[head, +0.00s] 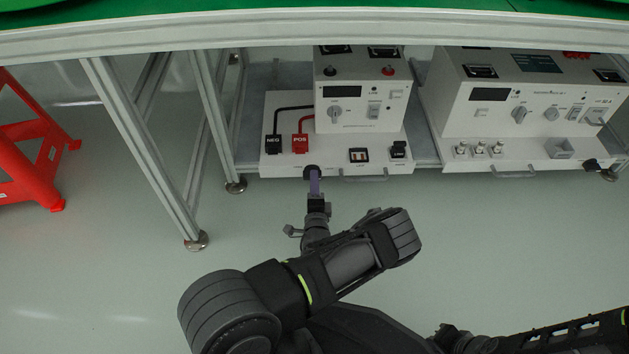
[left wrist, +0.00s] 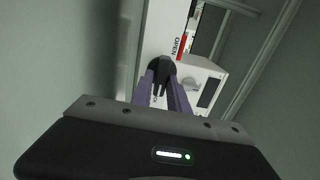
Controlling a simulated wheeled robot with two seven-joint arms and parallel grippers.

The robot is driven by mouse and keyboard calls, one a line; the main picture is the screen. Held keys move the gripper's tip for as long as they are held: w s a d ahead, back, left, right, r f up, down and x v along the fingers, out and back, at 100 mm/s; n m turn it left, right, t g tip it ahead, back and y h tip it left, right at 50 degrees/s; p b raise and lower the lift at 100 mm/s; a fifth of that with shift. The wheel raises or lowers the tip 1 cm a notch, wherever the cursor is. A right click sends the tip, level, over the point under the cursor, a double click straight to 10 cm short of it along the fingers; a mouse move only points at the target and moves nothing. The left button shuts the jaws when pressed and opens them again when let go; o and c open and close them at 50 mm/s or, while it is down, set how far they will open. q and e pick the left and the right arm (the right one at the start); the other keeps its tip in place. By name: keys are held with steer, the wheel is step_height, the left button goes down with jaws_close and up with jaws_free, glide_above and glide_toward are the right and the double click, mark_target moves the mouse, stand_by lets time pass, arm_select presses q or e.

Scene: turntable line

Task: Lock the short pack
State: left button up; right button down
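A white power unit (head: 278,104) stands on the shelf under the bench, with a black and a red cable plug labelled NEG (head: 273,144) and POS (head: 300,143). A black round knob (head: 310,170) sits low on its front edge. In the left wrist view the knob (left wrist: 160,66) is beside a red OPEN label (left wrist: 181,46). My left gripper (head: 315,184) has its purple fingers at the knob. In the left wrist view the fingers are closed on the knob's grip, which hides part of it. My right gripper's fingers are not seen.
A second white unit (head: 466,112) stands to the right, with its own black knob (head: 590,164) at its front edge. Bench legs (head: 150,150) and a red stool (head: 35,140) are at left. The floor in front is clear.

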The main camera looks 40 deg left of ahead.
arm_select(q)
steer(key=o, duration=0.3)
steer(key=shift+r, duration=0.1)
steer(key=p+v, duration=0.2)
steer(key=v, duration=0.5)
steer(key=shift+s+d+p, duration=0.3)
steer(key=shift+p, duration=0.05)
